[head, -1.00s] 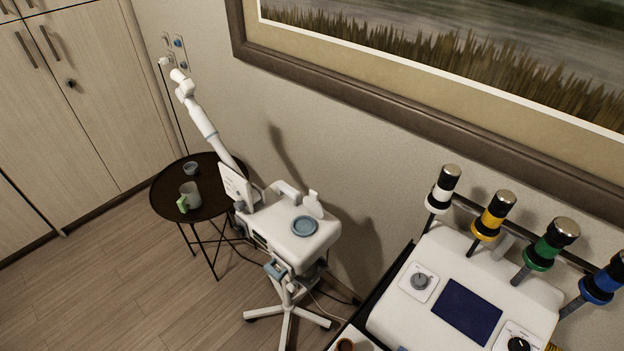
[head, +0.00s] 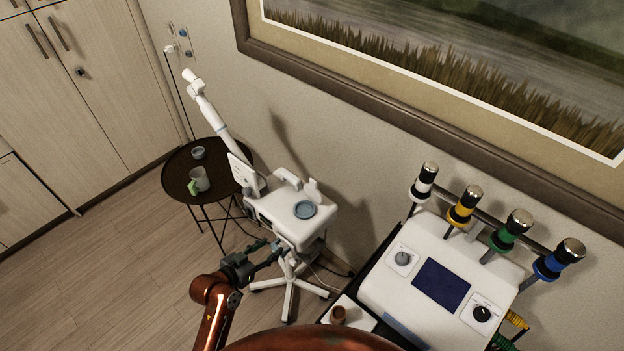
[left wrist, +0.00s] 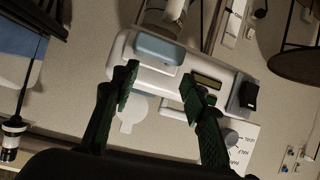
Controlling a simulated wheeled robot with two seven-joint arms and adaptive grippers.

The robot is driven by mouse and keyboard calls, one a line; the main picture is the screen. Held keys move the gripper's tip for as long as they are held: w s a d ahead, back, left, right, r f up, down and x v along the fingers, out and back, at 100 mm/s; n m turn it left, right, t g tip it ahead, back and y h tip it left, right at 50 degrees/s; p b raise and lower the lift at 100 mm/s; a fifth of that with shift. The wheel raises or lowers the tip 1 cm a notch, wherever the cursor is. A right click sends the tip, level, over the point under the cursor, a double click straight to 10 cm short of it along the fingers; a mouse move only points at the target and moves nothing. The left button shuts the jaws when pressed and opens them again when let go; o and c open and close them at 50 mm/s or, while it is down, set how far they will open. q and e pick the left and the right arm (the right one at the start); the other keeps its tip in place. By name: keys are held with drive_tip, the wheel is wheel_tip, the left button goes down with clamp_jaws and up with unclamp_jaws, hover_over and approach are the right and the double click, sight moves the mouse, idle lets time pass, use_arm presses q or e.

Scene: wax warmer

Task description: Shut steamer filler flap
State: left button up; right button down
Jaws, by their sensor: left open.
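The white steamer (head: 290,222) stands on a wheeled base, its long arm rising to the upper left. The round blue filler opening (head: 305,209) is uncovered on its top. The small white filler flap (head: 314,191) stands up behind it, open. My left gripper (head: 268,255) is open and empty, just in front of and below the steamer body. In the left wrist view, the open fingers (left wrist: 160,78) reach toward the steamer's front (left wrist: 170,82), with a blue part and display in sight. A pale rounded shape there may be the flap; I cannot tell. My right gripper is out of view.
A dark round table (head: 177,180) with a cup (head: 201,179) and small bowl (head: 198,153) stands left of the steamer. A white wax warmer unit (head: 385,280) with several coloured handpieces is at the right. The wall is close behind.

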sight(312, 183)
use_arm(q)
drive_tip(key=w+d+r+t+h, duration=0.1)
drive_tip(key=w+d+r, duration=0.3)
drive_tip(key=w+d, duration=0.1)
drive_tip(key=w+d+r+m+t+h, duration=0.1)
drive_tip(key=w+d+r+h, duration=0.1)
drive_tip(key=w+d+r, duration=0.3)
drive_tip(key=w+d+r+m+t+h, duration=0.1)
drive_tip(key=w+d+r, duration=0.3)
drive_tip(key=w+d, duration=0.1)
drive_tip(key=shift+w+d+r+h+p, duration=0.1)
drive_tip(key=shift+w+r+h+p, duration=0.1)
drive_tip(key=shift+w, duration=0.2)
drive_tip(key=shift+w+d+r+h+p, duration=0.1)
drive_tip(key=shift+w+h+p, duration=0.1)
drive_tip(key=shift+w, duration=0.15)
drive_tip(key=shift+w+d+f, duration=0.1)
drive_tip(key=shift+w+d, duration=0.15)
drive_tip(key=shift+w, duration=0.05)
drive_tip(key=shift+c, duration=0.2)
clamp_jaws()
